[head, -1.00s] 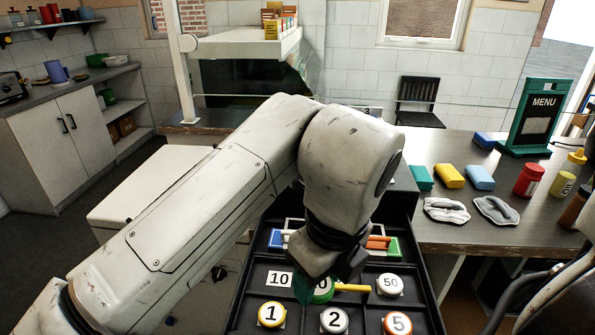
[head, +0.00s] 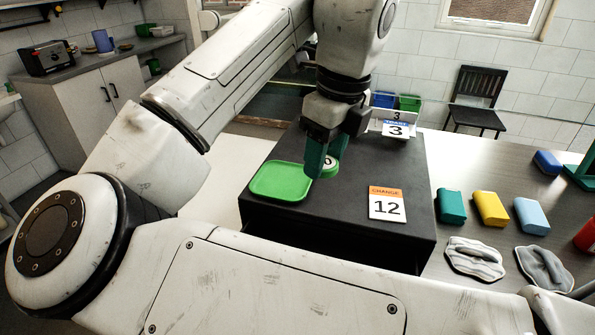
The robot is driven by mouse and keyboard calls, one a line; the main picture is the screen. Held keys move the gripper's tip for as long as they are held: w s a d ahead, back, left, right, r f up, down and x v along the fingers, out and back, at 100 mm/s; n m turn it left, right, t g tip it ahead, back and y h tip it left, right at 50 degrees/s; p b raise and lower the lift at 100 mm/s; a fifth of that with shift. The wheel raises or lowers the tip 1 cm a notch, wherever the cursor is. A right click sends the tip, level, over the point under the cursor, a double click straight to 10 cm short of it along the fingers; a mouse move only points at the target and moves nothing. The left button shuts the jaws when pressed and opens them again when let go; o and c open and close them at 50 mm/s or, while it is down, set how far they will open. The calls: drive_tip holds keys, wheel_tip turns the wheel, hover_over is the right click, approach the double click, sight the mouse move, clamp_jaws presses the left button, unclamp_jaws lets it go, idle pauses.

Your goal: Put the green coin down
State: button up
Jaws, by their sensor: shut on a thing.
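My gripper (head: 324,162) has green fingertips and is shut on the green coin (head: 328,169). The coin is green with a white face, and part of a black number shows on it. My fingers hide the rest of it. The coin is held over the black box top, just to the right of a small green tray (head: 280,195). Whether the coin touches the box top, I cannot tell. The tray looks empty.
A card marked CHANGE 12 (head: 387,208) lies on the black box (head: 330,214). A card marked 3 (head: 396,130) stands behind. Green, yellow and blue blocks and two grey cloths lie on the counter (head: 455,180) at right. My arm crosses the foreground.

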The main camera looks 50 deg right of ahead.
drive_tip(key=w+d+f, duration=0.4)
drive_tip(key=w, duration=0.2)
drive_tip(key=p, duration=0.2)
hover_over(295, 184)
drive_tip(key=s, duration=0.1)
drive_tip(key=f, duration=0.4)
drive_tip(key=shift+s+a, duration=0.2)
drive_tip(key=shift+w+d+f, duration=0.2)
drive_tip(key=shift+w+f, duration=0.15)
drive_tip(key=shift+f, duration=0.15)
drive_tip(key=shift+w+f+p, duration=0.15)
drive_tip(key=shift+f+p, duration=0.4)
drive_tip(key=shift+f, duration=1.25)
drive_tip(key=shift+f, duration=0.15)
drive_tip(key=o, duration=0.7)
drive_tip(key=shift+o, duration=0.2)
drive_tip(key=shift+r, duration=0.2)
